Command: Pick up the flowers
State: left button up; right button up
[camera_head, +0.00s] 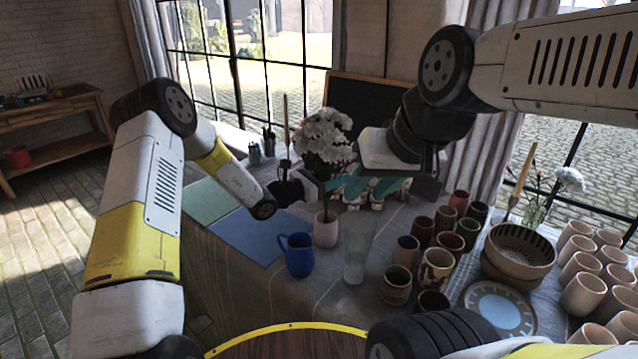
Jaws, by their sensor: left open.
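White flowers (325,135) stand upright with green stems in a pale pink vase (325,232) near the middle of the table. My left gripper (304,182) is open beside the stems, just left of them and below the blooms. I cannot tell whether it touches them. A smaller white flower bunch (568,180) stands in a glass jar (534,214) at the far right.
A blue mug (298,255) and a clear glass (357,255) stand in front of the vase. Several cups (396,286), a bowl (520,250) and a painted plate (498,308) crowd the right side. Flat blue (245,235) and green (208,200) sheets lie at left.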

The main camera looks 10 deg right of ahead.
pick_arm(q)
grip_shut()
jog(key=shift+r, duration=0.1)
